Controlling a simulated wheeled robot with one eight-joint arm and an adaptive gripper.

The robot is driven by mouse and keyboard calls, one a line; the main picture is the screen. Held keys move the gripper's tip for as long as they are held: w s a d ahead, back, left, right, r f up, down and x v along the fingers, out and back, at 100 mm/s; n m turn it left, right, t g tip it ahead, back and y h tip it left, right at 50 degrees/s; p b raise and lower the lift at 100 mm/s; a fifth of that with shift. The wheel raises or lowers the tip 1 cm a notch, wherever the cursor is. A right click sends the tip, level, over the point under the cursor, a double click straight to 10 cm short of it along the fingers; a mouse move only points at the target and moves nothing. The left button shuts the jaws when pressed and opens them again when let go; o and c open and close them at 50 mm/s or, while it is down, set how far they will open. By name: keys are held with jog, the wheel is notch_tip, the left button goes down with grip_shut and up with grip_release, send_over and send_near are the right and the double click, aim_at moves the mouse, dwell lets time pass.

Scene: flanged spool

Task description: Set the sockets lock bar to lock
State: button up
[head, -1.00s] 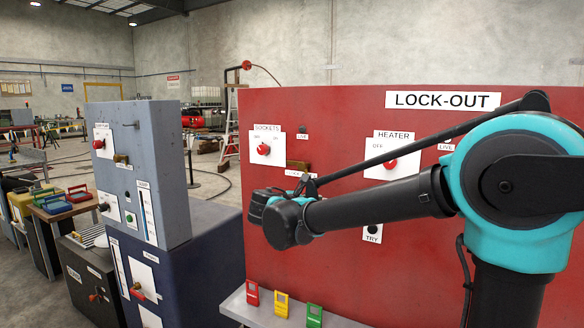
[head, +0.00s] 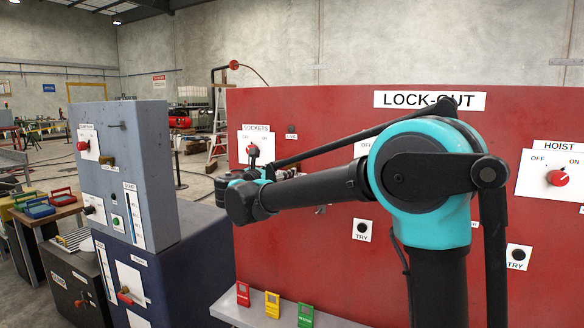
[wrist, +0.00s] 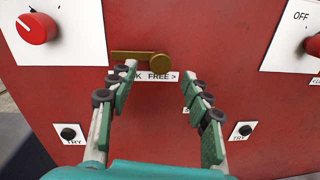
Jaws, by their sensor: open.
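The sockets lock bar (wrist: 135,56) is a flat brass bar on the red board, with a round brass disc at its right end. It lies nearly level in the wrist view, above a white label (wrist: 160,77) reading LOCK and FREE, partly covered by a finger. My gripper (wrist: 158,72) is open and empty, its fingertips on either side of the disc and label; contact cannot be told. In the head view the arm hides the bar, and the gripper is in front of the SOCKETS plate (head: 245,137).
A red sockets knob (wrist: 36,28) is at upper left in the wrist view. TRY buttons (wrist: 69,134) sit low on both sides. In the head view, the HOIST plate (head: 550,176) is at right, a grey cabinet (head: 130,185) at left, and coloured tags (head: 272,304) stand on a ledge below.

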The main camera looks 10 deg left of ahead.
jog(key=x, duration=0.7)
jog(key=shift+c, duration=0.2)
grip_shut()
